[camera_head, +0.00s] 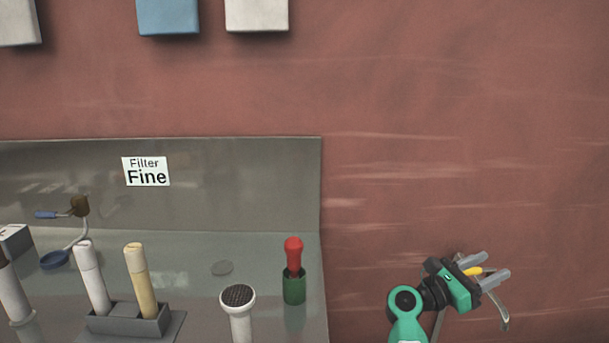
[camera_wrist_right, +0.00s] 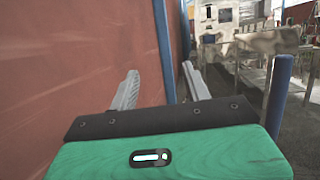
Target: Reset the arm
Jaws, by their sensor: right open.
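My right gripper (camera_head: 491,269) is at the lower right of the head view, green and black with grey fingers. It is beside the metal counter, in front of the red wall, and touches nothing that I can see. In the right wrist view its two fingers (camera_wrist_right: 160,90) are spread apart with nothing between them. A small yellow patch shows between the fingers in the head view; I cannot tell what it is. My left gripper is in neither view.
The metal counter (camera_head: 200,245) holds a green bottle with a red top (camera_head: 293,272), a white mesh-topped piece (camera_head: 238,300), and a grey holder (camera_head: 129,319) with two tubes. A "Filter Fine" label (camera_head: 146,171) is on its back panel. The red wall (camera_head: 450,120) runs behind.

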